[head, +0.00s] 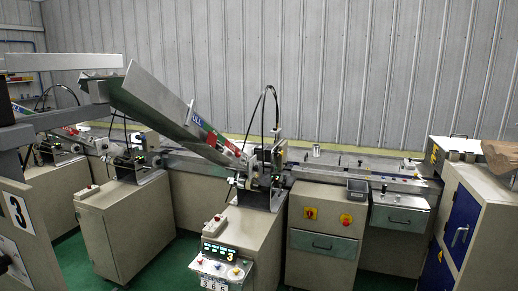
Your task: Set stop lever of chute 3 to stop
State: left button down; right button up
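A long grey metal chute (165,108) slopes down from upper left to a feeder unit (265,178) on a beige cabinet. Its side carries a blue label (195,117) and a green and red strip (220,142) near the low end. Neither of my grippers shows in the head view.
More feeder cabinets (125,225) are behind at left. A conveyor bed (345,168) runs right to a cabinet with blue doors (462,222). Green floor (178,262) shows between cabinets.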

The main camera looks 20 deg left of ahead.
aim_at(237, 154)
jog(key=i+l, duration=0.2)
jog(key=i, duration=0.35)
jog(key=i+l, duration=0.15)
jog(key=i, duration=0.4)
